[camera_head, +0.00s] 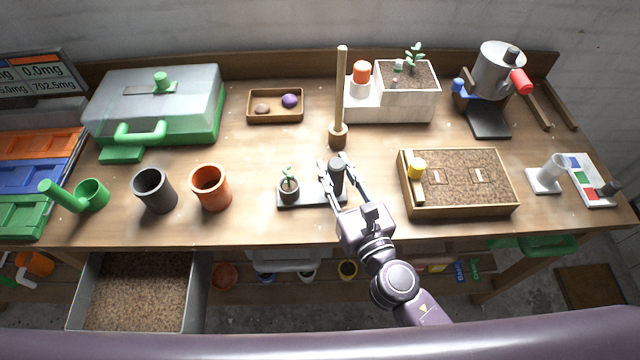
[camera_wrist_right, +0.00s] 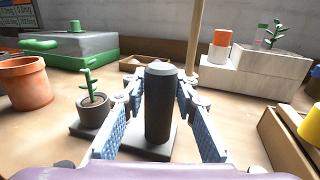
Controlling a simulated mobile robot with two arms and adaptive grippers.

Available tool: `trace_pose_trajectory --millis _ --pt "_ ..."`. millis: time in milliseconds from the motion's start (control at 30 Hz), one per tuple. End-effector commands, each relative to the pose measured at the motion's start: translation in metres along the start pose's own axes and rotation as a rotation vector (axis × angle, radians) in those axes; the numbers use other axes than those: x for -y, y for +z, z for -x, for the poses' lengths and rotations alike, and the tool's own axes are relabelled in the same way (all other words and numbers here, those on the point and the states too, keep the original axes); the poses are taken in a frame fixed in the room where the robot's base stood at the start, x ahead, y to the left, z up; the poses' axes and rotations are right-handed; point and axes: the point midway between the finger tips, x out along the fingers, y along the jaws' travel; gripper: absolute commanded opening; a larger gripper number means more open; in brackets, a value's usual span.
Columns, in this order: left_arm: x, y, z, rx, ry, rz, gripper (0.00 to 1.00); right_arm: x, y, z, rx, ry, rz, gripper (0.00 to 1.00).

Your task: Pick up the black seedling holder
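The black seedling holder (camera_head: 300,200) lies on the bench near its front edge. It has a flat dark base, a small pot with a green seedling (camera_head: 289,187) on its left end, and an upright black cylindrical grip with a grey top (camera_head: 338,178) on its right end. In the right wrist view, the grip (camera_wrist_right: 160,108) stands upright between the fingers and the potted seedling (camera_wrist_right: 92,105) is to the left. My right gripper (camera_head: 339,182) is open around the grip, with narrow gaps seen beside it. My left gripper is not in view.
An orange pot (camera_head: 211,188) and a dark pot (camera_head: 154,190) stand to the left. A soil-filled wooden tray (camera_head: 460,211) is close on the right. A wooden pestle-like tool (camera_head: 341,100) stands behind. A small box (camera_head: 275,119) and white planter (camera_head: 405,107) are farther back.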

Motion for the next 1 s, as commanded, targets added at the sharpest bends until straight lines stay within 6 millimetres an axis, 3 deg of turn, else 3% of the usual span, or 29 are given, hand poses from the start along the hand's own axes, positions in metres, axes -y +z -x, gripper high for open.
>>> trace_pose_trajectory --millis 33,200,733,1000 --pt "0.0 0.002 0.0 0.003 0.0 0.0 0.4 0.0 0.0 0.0 0.0 0.0 0.0 0.19" --pt "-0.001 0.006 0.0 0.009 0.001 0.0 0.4 0.0 0.0 0.0 0.0 0.0 0.0 0.0" --pt "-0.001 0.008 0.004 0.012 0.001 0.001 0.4 0.0 0.006 0.0 0.003 0.0 -0.001 0.0" --pt "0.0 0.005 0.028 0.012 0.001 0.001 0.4 0.0 0.04 0.0 0.004 0.001 0.001 0.0"
